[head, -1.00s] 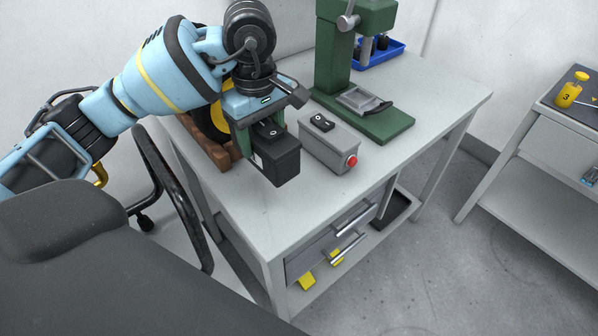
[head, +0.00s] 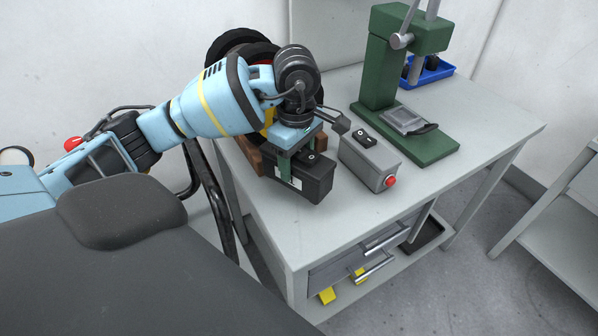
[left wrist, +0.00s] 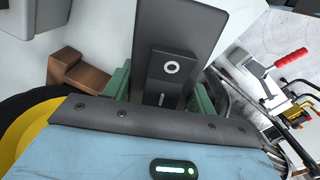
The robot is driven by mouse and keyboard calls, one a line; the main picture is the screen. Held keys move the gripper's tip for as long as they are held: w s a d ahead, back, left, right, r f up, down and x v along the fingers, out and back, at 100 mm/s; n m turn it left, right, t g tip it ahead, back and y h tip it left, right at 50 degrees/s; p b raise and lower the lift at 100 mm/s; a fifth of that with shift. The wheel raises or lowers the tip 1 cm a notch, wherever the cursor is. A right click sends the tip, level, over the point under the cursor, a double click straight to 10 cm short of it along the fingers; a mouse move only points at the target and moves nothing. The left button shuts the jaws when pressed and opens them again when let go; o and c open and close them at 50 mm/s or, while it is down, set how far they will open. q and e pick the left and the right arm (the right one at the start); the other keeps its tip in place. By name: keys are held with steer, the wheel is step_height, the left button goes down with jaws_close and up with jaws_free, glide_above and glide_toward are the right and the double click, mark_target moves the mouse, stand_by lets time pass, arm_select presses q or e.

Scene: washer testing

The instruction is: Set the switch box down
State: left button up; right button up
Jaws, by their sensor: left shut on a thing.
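The black switch box (head: 308,185) has a rocker switch on its top. My left gripper (head: 294,166) is shut on it, over the left front part of the grey workbench (head: 330,228). I cannot tell whether the underside of the box touches the bench top or is slightly above it. In the left wrist view, the switch box (left wrist: 178,25) sits between the green fingers of my left gripper (left wrist: 163,92), with its rocker facing the camera. My right gripper is not in view.
A grey box (head: 370,163) with a red button stands just right of the switch box. A green press (head: 380,75) and blue tray (head: 432,72) stand farther back. A brown wooden stand (head: 248,152) is close at the left. The bench front is clear.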

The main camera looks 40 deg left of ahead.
arm_select(q)
steer(key=shift+f, duration=1.85)
steer(key=shift+f, duration=0.15)
steer(key=o, duration=1.2)
step_height(320, 180, up, 12)
steer(key=shift+r+p, duration=0.15)
steer(key=shift+p, duration=0.2)
